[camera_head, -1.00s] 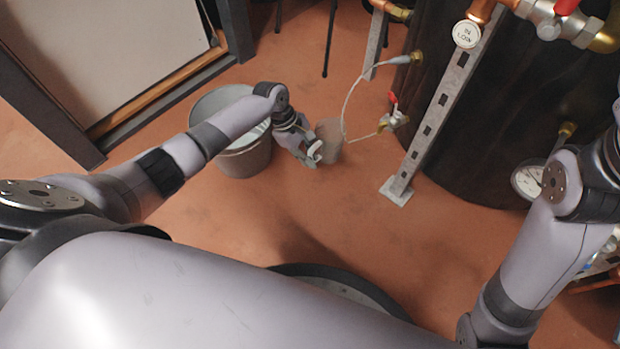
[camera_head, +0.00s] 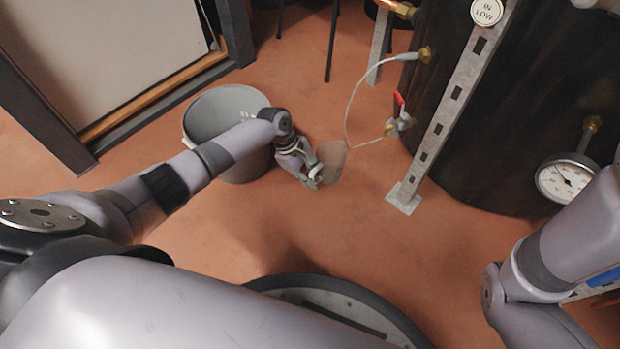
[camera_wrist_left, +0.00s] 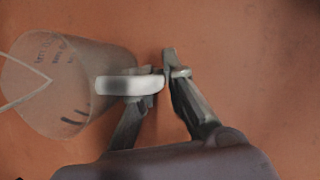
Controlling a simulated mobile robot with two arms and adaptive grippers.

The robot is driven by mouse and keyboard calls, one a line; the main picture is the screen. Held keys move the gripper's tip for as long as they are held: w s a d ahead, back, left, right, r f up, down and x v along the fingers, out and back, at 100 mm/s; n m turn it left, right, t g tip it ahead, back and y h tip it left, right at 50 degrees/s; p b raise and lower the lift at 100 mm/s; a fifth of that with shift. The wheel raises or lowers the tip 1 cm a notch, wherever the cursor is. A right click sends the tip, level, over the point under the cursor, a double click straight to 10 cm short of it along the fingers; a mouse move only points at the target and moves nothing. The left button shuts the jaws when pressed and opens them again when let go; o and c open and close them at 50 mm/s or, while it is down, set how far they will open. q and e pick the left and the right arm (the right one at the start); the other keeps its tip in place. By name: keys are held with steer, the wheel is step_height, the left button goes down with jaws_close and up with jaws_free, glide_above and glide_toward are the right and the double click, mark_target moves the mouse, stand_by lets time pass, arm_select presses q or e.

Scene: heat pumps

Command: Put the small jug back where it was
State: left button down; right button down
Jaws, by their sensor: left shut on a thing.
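The small jug (camera_head: 331,158) is a translucent cup with dark printed marks and a pale handle. My left gripper (camera_head: 314,180) is shut on its handle, with the jug just to the right of the fingers in the head view. In the left wrist view the jug (camera_wrist_left: 70,88) lies left of the fingers, and the handle (camera_wrist_left: 130,85) reaches between the fingertips (camera_wrist_left: 168,78). The jug's mouth faces left there. I cannot tell whether the jug touches the floor. My right gripper is out of view; only part of my right arm shows.
A grey bucket (camera_head: 228,112) stands behind my left forearm. A thin hose (camera_head: 349,105) and a valve with a red lever (camera_head: 399,115) are on the dark tank (camera_head: 500,130) at right. A slotted metal post (camera_head: 440,120) stands before it. Orange floor (camera_head: 310,225) is clear in front.

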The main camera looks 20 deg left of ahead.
arm_select(q)
steer(key=shift+f, duration=0.15)
steer(key=c, duration=1.6)
jaws_free()
steer(key=shift+c, duration=0.2)
